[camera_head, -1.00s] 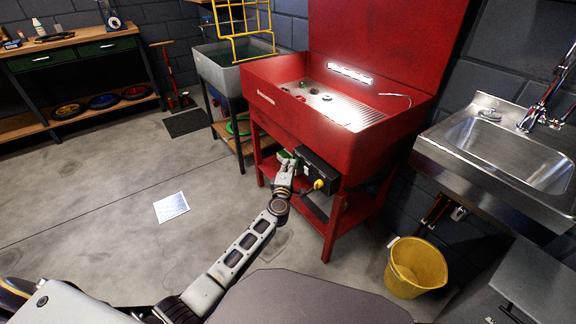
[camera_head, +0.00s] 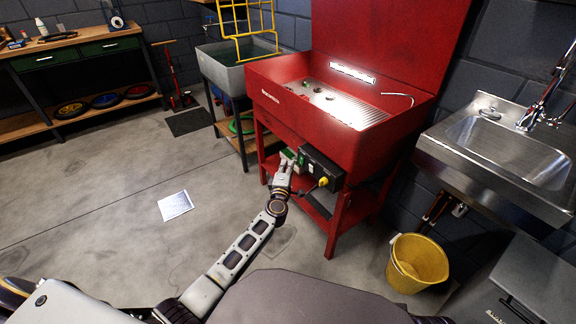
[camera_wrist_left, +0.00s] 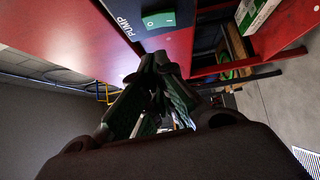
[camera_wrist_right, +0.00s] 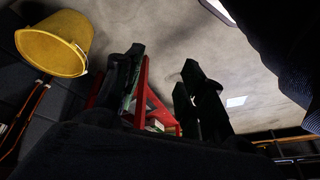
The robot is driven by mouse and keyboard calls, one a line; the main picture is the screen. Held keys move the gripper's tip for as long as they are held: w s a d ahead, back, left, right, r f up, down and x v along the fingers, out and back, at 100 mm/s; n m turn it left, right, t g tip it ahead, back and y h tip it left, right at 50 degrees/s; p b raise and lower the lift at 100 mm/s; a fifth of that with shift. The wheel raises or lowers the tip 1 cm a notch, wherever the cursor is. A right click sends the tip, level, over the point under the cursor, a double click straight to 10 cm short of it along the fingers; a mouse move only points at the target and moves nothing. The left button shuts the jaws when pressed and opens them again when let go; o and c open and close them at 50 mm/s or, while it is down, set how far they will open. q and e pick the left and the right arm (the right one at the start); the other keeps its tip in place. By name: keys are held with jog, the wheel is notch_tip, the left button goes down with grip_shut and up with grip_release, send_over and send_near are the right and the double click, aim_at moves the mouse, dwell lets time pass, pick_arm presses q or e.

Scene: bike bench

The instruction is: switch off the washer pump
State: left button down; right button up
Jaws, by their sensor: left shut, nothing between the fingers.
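The red parts washer (camera_head: 300,105) stands with a black pump box (camera_head: 322,168) under its basin. A green rocker switch (camera_head: 302,158) is on the box's face. In the left wrist view the rocker (camera_wrist_left: 158,19) shows beside the word PUMP, with marks at its two ends; I cannot tell which end is pressed. My left gripper (camera_head: 284,168) is just left of and below the switch, apart from it in the head view. In the left wrist view its fingers (camera_wrist_left: 158,68) are together and empty. My right gripper (camera_wrist_right: 168,85) has its fingers apart, with nothing between them.
A yellow knob or plug (camera_head: 323,182) is on the box's right part. A green-and-white carton (camera_wrist_left: 255,12) is on the washer's lower shelf. A yellow bucket (camera_head: 417,262) and a steel sink (camera_head: 500,150) are to the right. The floor left of my arm is clear except a paper sheet (camera_head: 175,205).

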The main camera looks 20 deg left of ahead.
pick_arm(q)
jog(key=s+p, duration=0.3)
jog(key=s, duration=0.7)
jog(key=shift+s+d+r, duration=0.2)
jog(key=shift+d+r, duration=0.2)
jog(key=shift+r, duration=0.05)
pick_arm(e)
jog(key=shift+s+d+f+g+h, duration=0.1)
jog(key=shift+d+f+g+h, duration=0.2)
jog(key=shift+d+f+g, duration=0.3)
jog(key=shift+a+f, duration=0.1)
jog(key=shift+a, duration=0.05)
jog(key=shift+s, duration=0.1)
